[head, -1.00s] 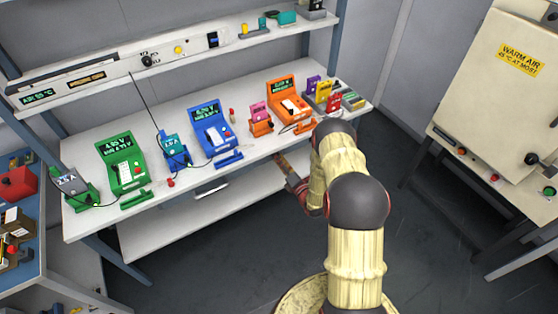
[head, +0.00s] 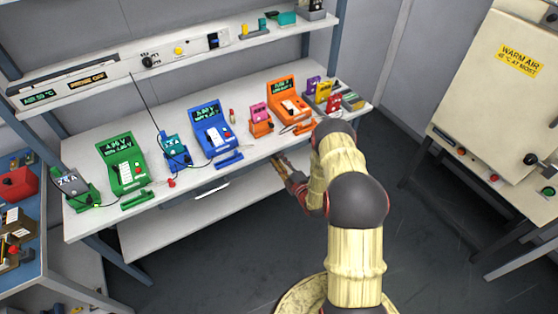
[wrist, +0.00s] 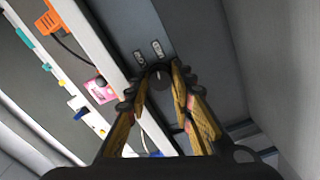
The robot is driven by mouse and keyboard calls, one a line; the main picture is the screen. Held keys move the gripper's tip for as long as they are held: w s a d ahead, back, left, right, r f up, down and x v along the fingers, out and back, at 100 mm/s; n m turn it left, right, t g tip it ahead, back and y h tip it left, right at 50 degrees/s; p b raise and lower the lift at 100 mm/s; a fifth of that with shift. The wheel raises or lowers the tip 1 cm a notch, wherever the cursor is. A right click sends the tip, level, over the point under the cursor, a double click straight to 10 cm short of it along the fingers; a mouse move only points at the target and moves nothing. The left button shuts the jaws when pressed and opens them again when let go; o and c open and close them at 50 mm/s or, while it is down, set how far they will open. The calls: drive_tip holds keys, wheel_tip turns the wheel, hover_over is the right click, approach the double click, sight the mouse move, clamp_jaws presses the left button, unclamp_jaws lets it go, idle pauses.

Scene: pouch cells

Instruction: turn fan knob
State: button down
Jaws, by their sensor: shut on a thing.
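In the wrist view, a dark round knob (wrist: 159,77) with a pale mark sits on a grey panel (wrist: 196,48), beside two small labels. My gripper (wrist: 159,72) is shut on this knob, with one finger on each side of it. In the head view, my gripper (head: 281,166) is at the front edge of the bench, low and right of the middle. The knob is hidden there by the bench edge and my gripper.
The white bench (head: 97,217) holds green (head: 123,165), blue (head: 213,128) and orange (head: 290,102) devices near its front edge. Another black knob (head: 147,61) is on the upper shelf. A cream cabinet (head: 485,90) stands at the right. The floor in front is clear.

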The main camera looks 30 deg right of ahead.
drive_tip(key=shift+m, duration=1.2)
drive_tip(key=shift+f, duration=0.1)
drive_tip(key=c, duration=1.5)
unclamp_jaws()
drive_tip(key=shift+c, duration=0.2)
drive_tip(key=shift+s, duration=0.1)
drive_tip(key=s, duration=1.1)
drive_tip(key=shift+s+d, duration=0.25)
drive_tip(key=shift+s, duration=0.15)
